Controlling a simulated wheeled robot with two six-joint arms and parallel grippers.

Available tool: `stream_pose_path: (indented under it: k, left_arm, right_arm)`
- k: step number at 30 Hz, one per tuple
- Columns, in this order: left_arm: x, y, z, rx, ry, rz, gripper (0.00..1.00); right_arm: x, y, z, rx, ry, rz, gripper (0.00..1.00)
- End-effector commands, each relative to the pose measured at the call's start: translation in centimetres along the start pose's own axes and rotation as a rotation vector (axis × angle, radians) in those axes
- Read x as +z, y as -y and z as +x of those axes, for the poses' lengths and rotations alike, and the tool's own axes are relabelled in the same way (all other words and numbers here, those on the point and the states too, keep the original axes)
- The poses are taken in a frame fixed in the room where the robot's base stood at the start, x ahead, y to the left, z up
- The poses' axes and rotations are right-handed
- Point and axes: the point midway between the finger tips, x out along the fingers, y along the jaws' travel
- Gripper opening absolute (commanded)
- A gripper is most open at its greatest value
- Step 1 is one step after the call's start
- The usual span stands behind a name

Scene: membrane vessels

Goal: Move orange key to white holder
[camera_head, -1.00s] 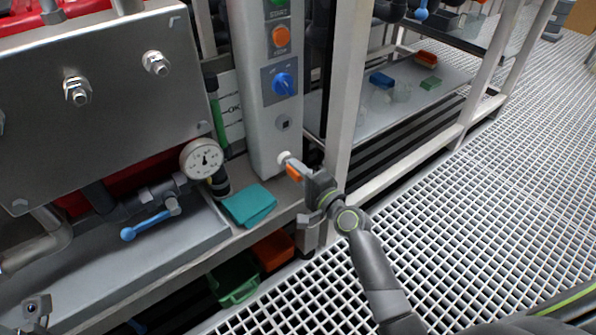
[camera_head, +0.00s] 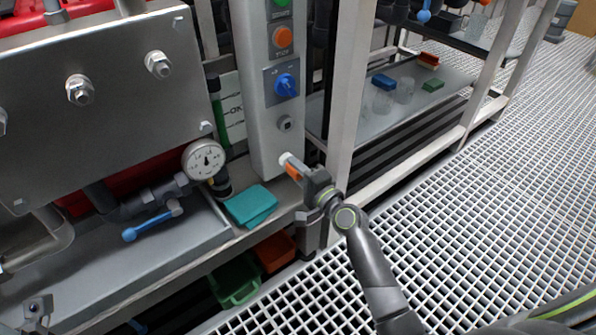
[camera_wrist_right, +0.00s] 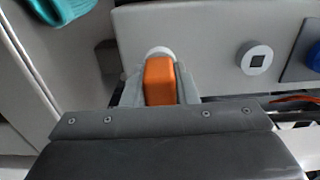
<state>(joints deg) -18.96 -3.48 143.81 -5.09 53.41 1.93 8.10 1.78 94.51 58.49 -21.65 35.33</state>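The orange key (camera_head: 293,172) is at the lower front of the grey control column. My right gripper (camera_head: 300,175) is around it, and in the right wrist view the fingers appear closed on both sides of the key (camera_wrist_right: 160,82). A white round part, seemingly the white holder (camera_head: 285,158), lies directly beyond the key; it also shows in the right wrist view (camera_wrist_right: 160,52). The key overlaps it, so I cannot tell how far they are engaged. A small grey part at the bottom left, perhaps my left gripper (camera_head: 38,308), shows no clear fingers.
The column (camera_head: 262,140) carries an orange stop button (camera_head: 283,37), a blue switch (camera_head: 286,85) and a grey round socket (camera_head: 285,123). A pressure gauge (camera_head: 204,159) and teal cloth (camera_head: 251,205) are left of my gripper. A white post (camera_head: 346,90) stands close on its right.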

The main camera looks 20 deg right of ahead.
Motion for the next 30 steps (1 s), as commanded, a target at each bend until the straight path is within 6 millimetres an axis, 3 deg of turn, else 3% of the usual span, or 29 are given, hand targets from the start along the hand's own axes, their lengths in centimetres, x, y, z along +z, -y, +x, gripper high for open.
stream_pose_path:
  k: [1,5,17,23,30]
  left_arm:
    - [0.0,0.0,0.0,0.0,0.0,0.0,0.63]
    - [0.0,0.0,0.0,0.0,0.0,0.0,0.63]
    - [0.0,0.0,0.2,-0.001,0.0,0.0,0.63]
    - [0.0,0.1,0.7,-0.002,0.0,-0.007,0.63]
    - [-0.1,0.2,0.9,0.007,0.01,-0.014,0.63]
  right_arm:
    - [0.0,0.0,0.0,0.0,0.0,0.0,0.33]
    - [0.0,0.0,0.0,0.0,0.0,0.0,0.5]
    - [0.0,0.0,-0.7,0.002,0.0,0.0,0.5]
    - [0.0,-0.1,-4.1,0.004,-0.002,0.0,0.5]
    - [0.0,-0.1,-9.4,0.004,-0.001,0.0,0.5]
